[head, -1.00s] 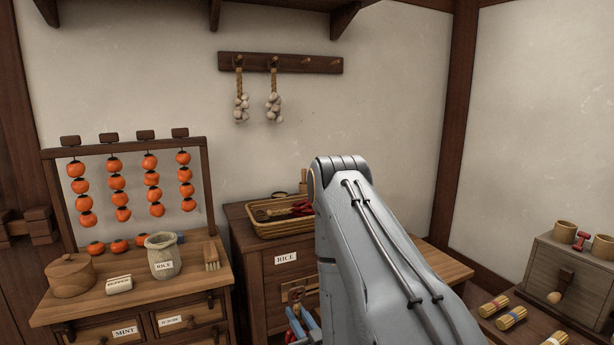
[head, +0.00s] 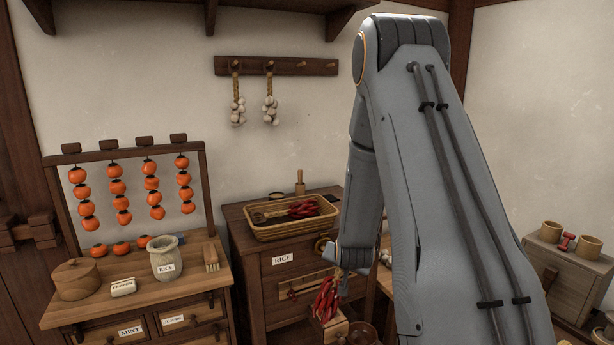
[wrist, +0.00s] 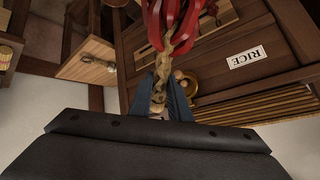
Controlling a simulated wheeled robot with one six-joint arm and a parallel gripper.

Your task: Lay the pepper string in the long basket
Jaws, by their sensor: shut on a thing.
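The pepper string, a bunch of long red peppers (head: 326,298) on a tan braided cord, hangs from my gripper in the head view, in front of the drawer chest. In the wrist view my gripper's blue fingers (wrist: 170,92) are shut on the cord, and the red peppers (wrist: 175,15) show at the top edge. The long basket (head: 280,236), low, tan and woven, stands on the chest top, above and to the left of the held string. Red peppers (head: 307,208) and a dark item lie in it. My arm hides part of the chest's right side.
A pestle (head: 300,184) and a small dark dish stand behind the basket. The left cabinet bears a sack (head: 166,258), a round box (head: 75,279) and a brush (head: 211,258). A wooden box and bowl sit below the held peppers. Garlic strings (head: 238,105) hang on the wall.

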